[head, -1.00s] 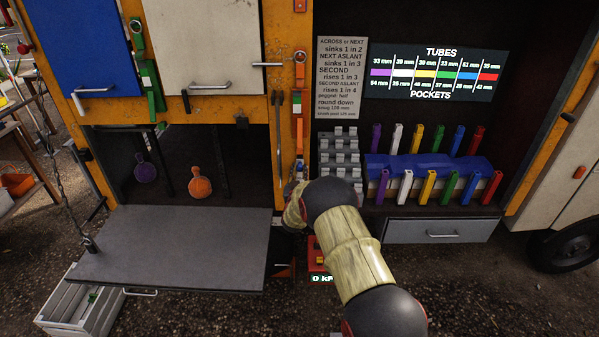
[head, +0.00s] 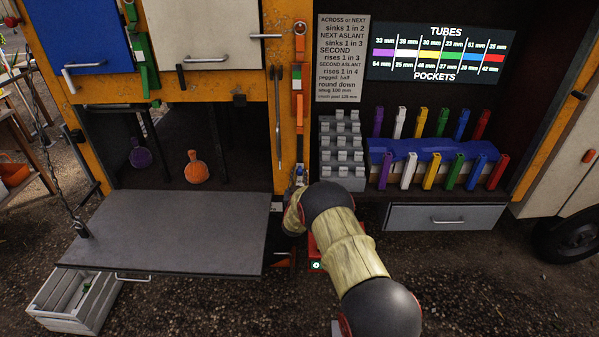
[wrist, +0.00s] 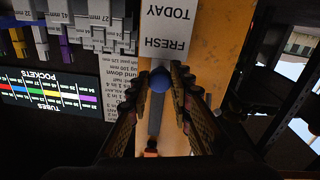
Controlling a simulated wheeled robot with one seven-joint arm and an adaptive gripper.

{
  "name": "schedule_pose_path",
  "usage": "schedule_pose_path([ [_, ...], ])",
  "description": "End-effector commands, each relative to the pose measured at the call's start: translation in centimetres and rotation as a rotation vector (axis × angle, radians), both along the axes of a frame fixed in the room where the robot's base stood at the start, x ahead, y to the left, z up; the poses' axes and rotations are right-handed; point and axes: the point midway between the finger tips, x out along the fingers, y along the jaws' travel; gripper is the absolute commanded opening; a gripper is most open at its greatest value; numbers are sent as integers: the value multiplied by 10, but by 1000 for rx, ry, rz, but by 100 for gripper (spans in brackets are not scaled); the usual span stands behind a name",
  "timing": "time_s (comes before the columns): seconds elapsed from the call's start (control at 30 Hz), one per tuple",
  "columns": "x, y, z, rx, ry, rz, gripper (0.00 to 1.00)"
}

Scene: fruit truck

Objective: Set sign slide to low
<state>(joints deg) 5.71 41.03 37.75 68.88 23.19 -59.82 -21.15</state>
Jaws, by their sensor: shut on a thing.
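The sign slide shows in the wrist view as a white plate (wrist: 180,43) reading "FRESH TODAY", upside down there. A round blue knob (wrist: 160,80) sits at the plate's edge, over a grey strip (wrist: 155,117) on the orange post. My gripper (wrist: 161,84) is shut on the blue knob, one dark ribbed finger on each side. In the head view my gripper is at the lower part of the orange post, mostly hidden behind my own arm. The slide is hard to make out there.
A grey fold-down shelf (head: 170,230) juts out to the left of my arm. A rack of grey blocks (head: 341,150) and coloured tubes (head: 428,172) stand to the right. A drawer (head: 445,216) is below them. A white crate (head: 75,298) is on the ground.

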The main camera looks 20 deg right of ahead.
Motion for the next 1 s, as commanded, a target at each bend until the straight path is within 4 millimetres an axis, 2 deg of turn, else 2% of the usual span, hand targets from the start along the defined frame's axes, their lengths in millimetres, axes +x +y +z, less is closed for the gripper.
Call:
schedule_pose_path([
  [0.03, 0, 0, -19, 0, 3, 1, 0],
  [0.2, 0, 0, -42, 0, 3, 1, 0],
  [0.63, -1, 1, -49, 0, 6, 1, 0],
  [0.67, -1, 1, -49, 1, 6, 1, 22],
  [1.0, 0, 0, -47, 0, 2, 1, 40],
])
